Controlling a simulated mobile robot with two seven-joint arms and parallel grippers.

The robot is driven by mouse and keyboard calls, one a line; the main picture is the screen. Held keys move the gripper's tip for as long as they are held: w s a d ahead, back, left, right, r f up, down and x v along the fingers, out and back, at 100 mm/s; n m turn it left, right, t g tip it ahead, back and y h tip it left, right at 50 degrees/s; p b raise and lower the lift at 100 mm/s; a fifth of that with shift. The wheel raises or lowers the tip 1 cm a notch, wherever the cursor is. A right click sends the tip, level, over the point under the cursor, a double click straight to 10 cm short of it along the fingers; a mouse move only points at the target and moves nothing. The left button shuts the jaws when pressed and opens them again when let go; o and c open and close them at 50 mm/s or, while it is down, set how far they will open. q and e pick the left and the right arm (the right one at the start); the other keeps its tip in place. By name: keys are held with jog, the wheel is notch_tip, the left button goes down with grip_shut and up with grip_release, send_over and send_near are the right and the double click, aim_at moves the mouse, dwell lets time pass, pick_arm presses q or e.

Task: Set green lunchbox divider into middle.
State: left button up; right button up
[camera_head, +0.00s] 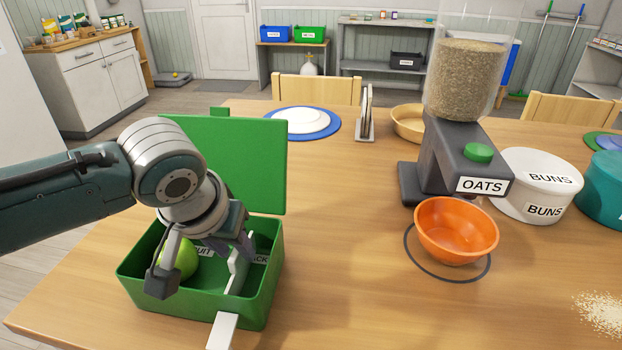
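The green lunchbox (262,299) stands on the table at the left with its green lid (256,165) raised at the back. A white divider (237,272) stands inside, right of the middle, between a partly hidden label ending in "UIT" and another partly covered label. A green apple (184,258) sits in the left part. My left gripper (204,268) is over and in the box, open, with its fingers spread apart. One finger is in front of the apple, the other by the divider's top; I cannot tell whether they touch.
An orange bowl (456,232) stands under the oats dispenser (440,165). A white buns tin (541,184) is at right, with spilled grains (603,313) nearer. The table between box and bowl is clear.

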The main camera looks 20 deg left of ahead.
pick_arm(q)
grip_shut()
dwell(1.1)
